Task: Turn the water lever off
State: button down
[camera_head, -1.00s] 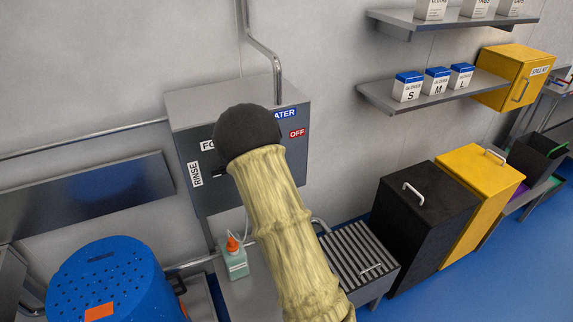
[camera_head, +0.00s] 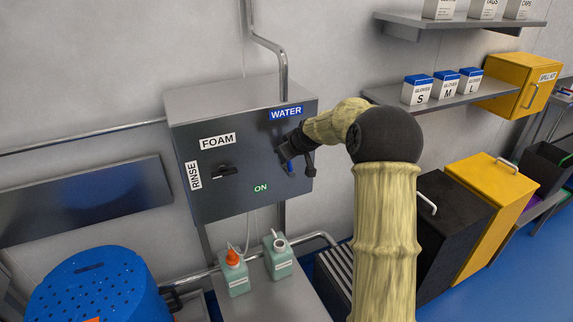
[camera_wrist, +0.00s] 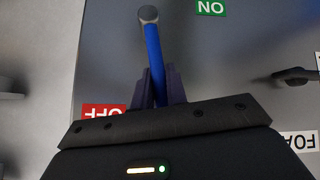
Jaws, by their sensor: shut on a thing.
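The blue water lever (camera_head: 290,168) is on the front of the grey control box (camera_head: 238,205), below the blue WATER label (camera_head: 286,113). My gripper (camera_head: 294,158) reaches it from the upper right. In the wrist view, my gripper (camera_wrist: 157,88) is shut on the blue lever (camera_wrist: 153,50), with one finger on each side. The lever's grey round end sticks out past the fingers. The green ON label (camera_head: 260,188) is at lower left of the lever. The red OFF label (camera_wrist: 103,111) is beside my fingers in the wrist view, upside down and partly covered.
A black foam handle (camera_head: 224,171) sits left on the same box, by the FOAM label (camera_head: 217,140). Two bottles (camera_head: 235,272) (camera_head: 279,256) stand on a bench below. Glove shelves (camera_head: 440,96) and bins (camera_head: 497,205) are at the right. A blue drum (camera_head: 98,290) is at lower left.

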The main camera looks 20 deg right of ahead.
jog(key=shift+w+d+m+y+b, duration=0.1)
jog(key=shift+d+m+y+b, duration=0.3)
jog(key=shift+d+y+b, duration=0.35)
jog(key=c, duration=1.7)
grip_release()
jog(key=shift+r, duration=0.1)
jog(key=b+v, duration=0.4)
jog(key=v, duration=1.3)
jog(key=shift+b, duration=0.4)
